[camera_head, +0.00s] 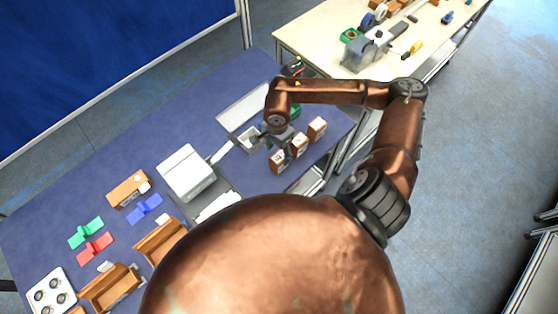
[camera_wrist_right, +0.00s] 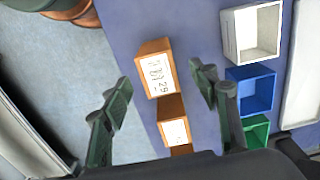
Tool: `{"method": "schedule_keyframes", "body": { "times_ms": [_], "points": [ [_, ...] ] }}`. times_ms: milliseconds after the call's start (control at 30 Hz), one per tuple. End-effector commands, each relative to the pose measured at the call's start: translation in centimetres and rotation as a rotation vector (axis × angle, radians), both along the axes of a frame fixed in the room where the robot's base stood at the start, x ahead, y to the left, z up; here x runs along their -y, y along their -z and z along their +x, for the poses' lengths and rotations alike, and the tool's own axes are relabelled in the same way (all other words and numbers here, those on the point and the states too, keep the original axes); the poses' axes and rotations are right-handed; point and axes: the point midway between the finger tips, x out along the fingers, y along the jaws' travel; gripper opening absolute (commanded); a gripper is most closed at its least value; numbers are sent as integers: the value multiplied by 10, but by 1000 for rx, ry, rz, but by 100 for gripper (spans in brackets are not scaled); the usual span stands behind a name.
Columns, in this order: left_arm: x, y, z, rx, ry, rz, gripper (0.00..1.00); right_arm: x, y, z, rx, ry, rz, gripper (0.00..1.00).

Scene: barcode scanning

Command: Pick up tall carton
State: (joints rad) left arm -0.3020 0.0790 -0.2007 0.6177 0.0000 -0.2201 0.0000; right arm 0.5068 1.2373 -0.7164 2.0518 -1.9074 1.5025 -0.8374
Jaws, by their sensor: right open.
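Three brown cartons with white printed labels stand in a row on the blue-purple table (camera_head: 75,190): one nearest the front (camera_head: 278,161), a middle one (camera_head: 298,146) and a far one (camera_head: 316,128). I cannot tell for sure which is the tall carton. My right gripper (camera_head: 281,135) is above the table close beside the row. In the right wrist view the open fingers (camera_wrist_right: 163,80) spread to either side of one larger-looking carton (camera_wrist_right: 155,72), with nothing held. A second carton (camera_wrist_right: 172,122) lies below it; a third is partly hidden. My left gripper is not visible.
In the wrist view a white bin (camera_wrist_right: 251,33), a blue bin (camera_wrist_right: 251,91) and a green bin (camera_wrist_right: 256,131) line up right of the cartons. A grey-white machine (camera_head: 187,172) and open brown boxes (camera_head: 110,287) are further left. A cream side table (camera_head: 330,35) holds tools.

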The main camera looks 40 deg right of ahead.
Motion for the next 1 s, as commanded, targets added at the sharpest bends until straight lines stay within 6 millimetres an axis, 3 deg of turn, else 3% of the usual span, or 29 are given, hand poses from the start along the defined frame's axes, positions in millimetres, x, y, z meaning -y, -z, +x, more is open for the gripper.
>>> {"method": "schedule_keyframes", "body": {
  "times_ms": [300, 600, 1000],
  "points": [
    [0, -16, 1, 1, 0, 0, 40, 4, 41, -3, -2, 4, 3, 55],
    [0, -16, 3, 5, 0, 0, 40, 4, 47, -3, 0, 3, 2, 55],
    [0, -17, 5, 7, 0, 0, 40, 4, 47, -3, 0, 4, 2, 28]
  ]
}}
